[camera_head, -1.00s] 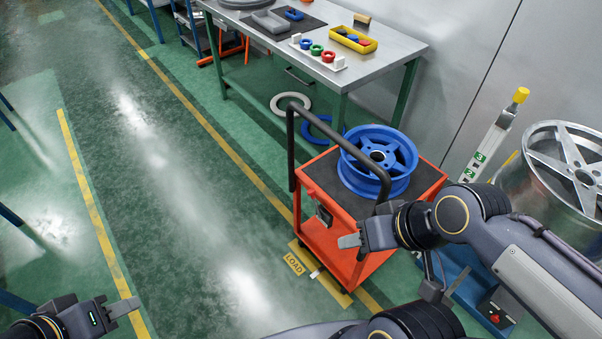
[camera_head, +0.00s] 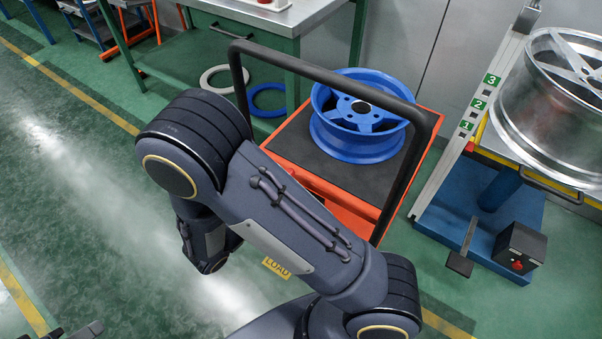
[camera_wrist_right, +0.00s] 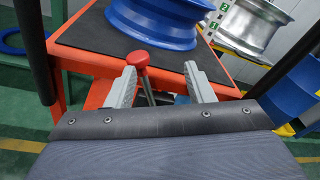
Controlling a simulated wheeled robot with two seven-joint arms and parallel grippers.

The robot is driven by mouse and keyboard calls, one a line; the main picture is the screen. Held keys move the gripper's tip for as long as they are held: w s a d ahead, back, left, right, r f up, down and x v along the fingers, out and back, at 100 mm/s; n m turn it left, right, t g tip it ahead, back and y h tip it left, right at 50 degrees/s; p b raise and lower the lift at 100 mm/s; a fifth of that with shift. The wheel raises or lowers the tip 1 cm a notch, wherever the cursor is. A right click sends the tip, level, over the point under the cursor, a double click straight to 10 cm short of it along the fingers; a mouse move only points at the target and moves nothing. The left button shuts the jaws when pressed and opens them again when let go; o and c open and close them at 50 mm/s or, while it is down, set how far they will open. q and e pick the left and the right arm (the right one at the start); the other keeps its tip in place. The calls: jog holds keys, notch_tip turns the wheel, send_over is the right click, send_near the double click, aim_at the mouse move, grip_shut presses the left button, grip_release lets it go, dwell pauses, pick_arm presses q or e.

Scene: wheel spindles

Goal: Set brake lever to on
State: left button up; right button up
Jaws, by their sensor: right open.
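The brake lever (camera_wrist_right: 143,78) shows in the right wrist view as a thin metal stem with a red knob at the red-orange cart's edge. My right gripper (camera_wrist_right: 160,84) is open, its two grey fingers pointing at the cart. The lever stands between the fingers, nearer the left one; I cannot tell whether it touches. In the head view my right arm hides the right gripper and the lever. The cart (camera_head: 290,142) carries a blue wheel (camera_head: 350,148) on its dark top. My left gripper (camera_head: 82,331) is cut off at the bottom left edge.
The cart's black handle (camera_head: 330,62) arches up close to my right arm. At the right stand a blue-based stand with a numbered post (camera_head: 478,105) and a silver wheel (camera_head: 530,120). A workbench (camera_head: 290,22) is behind. The floor at left is clear.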

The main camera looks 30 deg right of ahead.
aim_at(292, 170)
jog(key=w+d, duration=0.1)
jog(key=d, duration=0.1)
jog(key=w+d+f+n+t+b, duration=0.1)
jog(key=w+d, duration=0.1)
jog(key=w+d+n+t+b, duration=0.1)
jog(key=d, duration=0.1)
jog(key=shift+w+d+f, duration=0.1)
jog(key=shift+w+f, duration=0.2)
jog(key=shift+t, duration=0.3)
grip_shut()
